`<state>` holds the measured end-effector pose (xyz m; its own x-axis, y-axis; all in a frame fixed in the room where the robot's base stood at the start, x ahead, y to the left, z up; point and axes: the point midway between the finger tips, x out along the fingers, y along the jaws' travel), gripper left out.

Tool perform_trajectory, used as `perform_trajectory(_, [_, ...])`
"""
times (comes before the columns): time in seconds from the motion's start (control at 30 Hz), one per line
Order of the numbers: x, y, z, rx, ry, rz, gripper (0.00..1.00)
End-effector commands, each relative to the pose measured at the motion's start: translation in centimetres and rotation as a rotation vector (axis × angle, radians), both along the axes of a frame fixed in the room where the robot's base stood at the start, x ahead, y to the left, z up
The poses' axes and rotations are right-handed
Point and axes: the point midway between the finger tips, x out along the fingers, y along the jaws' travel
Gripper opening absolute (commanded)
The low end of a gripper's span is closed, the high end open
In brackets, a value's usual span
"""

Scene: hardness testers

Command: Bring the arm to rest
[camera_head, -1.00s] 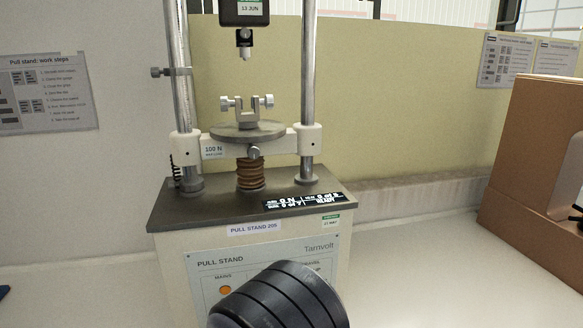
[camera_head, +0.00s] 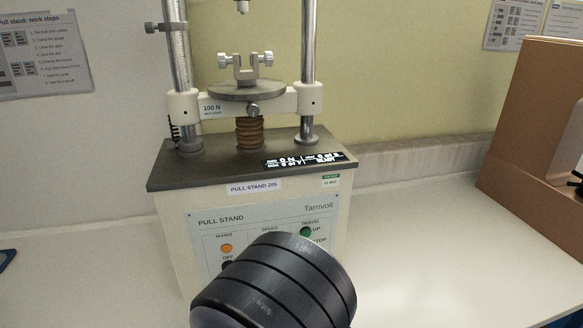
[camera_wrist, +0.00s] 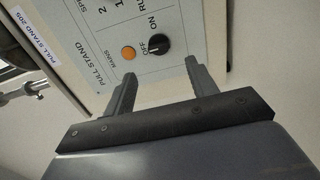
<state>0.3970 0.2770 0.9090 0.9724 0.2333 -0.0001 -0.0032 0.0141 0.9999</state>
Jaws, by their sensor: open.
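My gripper (camera_wrist: 158,82) is open and empty in the wrist view, with its two fingers apart. Beyond the fingers is the control panel of the pull stand, with an orange mains lamp (camera_wrist: 128,53) and a black rotary knob (camera_wrist: 157,44). The gap between the fingertips and the panel is hard to judge. In the head view a dark ribbed part of my arm (camera_head: 280,285) covers the lower part of the panel (camera_head: 262,217); my gripper does not show there. The pull stand (camera_head: 165,215) stands upright on the bench, its display lit and reading READY.
A brown box-like housing (camera_head: 535,125) stands at the right on the white bench (camera_head: 425,245). A dark object (camera_head: 6,258) lies at the left edge. The bench between the stand and the housing is clear. Printed sheets hang on the walls.

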Motion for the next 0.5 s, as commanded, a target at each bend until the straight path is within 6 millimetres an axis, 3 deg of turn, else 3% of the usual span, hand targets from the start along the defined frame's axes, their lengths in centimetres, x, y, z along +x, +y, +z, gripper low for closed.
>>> perform_trajectory(0.37, [7.3, 1.6, 0.1, 0.0, 0.0, -0.005, 0.55])
perform_trajectory(0.5, [7.2, 1.7, 0.0, 0.11, 0.025, 0.001, 0.55])
